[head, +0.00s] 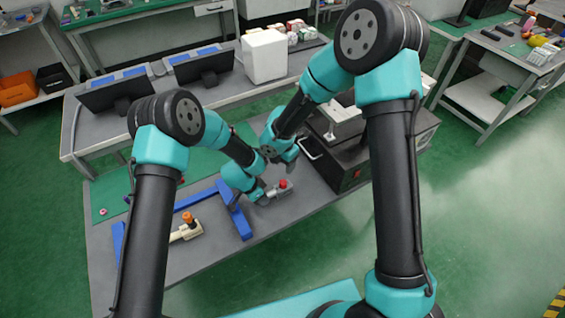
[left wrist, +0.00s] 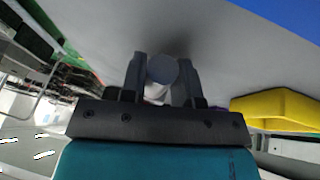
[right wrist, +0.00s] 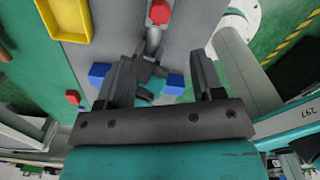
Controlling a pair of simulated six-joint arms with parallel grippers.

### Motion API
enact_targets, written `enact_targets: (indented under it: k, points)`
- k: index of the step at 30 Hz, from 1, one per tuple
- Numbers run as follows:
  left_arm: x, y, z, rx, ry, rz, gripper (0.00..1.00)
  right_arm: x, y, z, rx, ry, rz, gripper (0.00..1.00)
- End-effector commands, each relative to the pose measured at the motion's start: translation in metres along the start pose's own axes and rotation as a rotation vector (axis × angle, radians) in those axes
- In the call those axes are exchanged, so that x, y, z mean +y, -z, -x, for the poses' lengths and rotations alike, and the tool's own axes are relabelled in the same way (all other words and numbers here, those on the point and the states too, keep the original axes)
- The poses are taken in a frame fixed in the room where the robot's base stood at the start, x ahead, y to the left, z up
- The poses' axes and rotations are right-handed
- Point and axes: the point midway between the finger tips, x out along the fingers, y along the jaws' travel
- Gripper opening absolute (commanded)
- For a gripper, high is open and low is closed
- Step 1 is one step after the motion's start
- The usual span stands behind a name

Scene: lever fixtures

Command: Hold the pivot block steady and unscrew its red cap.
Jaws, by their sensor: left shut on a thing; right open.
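The grey pivot block (head: 278,189) lies on the table with its red cap (head: 284,183) at its right end. My left gripper (head: 264,196) is shut on the block's left end. In the left wrist view the block (left wrist: 161,78) shows as a grey cylinder between the two fingers; its cap is hidden there. My right gripper (head: 287,163) is open and empty, above and behind the block. In the right wrist view the red cap (right wrist: 159,12) shows at the top, beyond the open fingers and apart from them.
A blue frame (head: 237,217) and a cream fixture with an orange knob (head: 188,219) lie to the left. A black box (head: 350,165) stands close on the right. A yellow tray (right wrist: 67,17) shows in the right wrist view. The table's front strip is clear.

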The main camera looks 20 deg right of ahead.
Motion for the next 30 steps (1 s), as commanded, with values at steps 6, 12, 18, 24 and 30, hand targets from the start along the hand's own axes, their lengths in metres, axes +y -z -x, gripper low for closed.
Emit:
enact_targets:
  k: [6,12,18,24,30]
  points:
    - [0.000,0.000,0.000,0.000,0.000,0.000,0.00,0.000,0.000,0.000,0.000,0.000,0.001,0.61]
    - [0.000,0.000,0.000,0.000,0.000,0.000,0.00,0.000,0.000,-0.004,0.000,0.002,-0.002,0.61]
    - [0.000,0.000,0.000,0.000,0.000,0.000,0.00,-0.001,-0.001,-0.022,0.000,0.004,-0.002,0.61]
    - [0.000,0.000,0.000,0.000,0.000,0.000,0.00,-0.001,0.000,-0.049,0.001,0.005,-0.002,0.61]
    - [0.000,0.000,0.000,0.000,0.000,0.000,0.00,-0.001,-0.001,-0.075,0.001,0.004,-0.002,0.61]
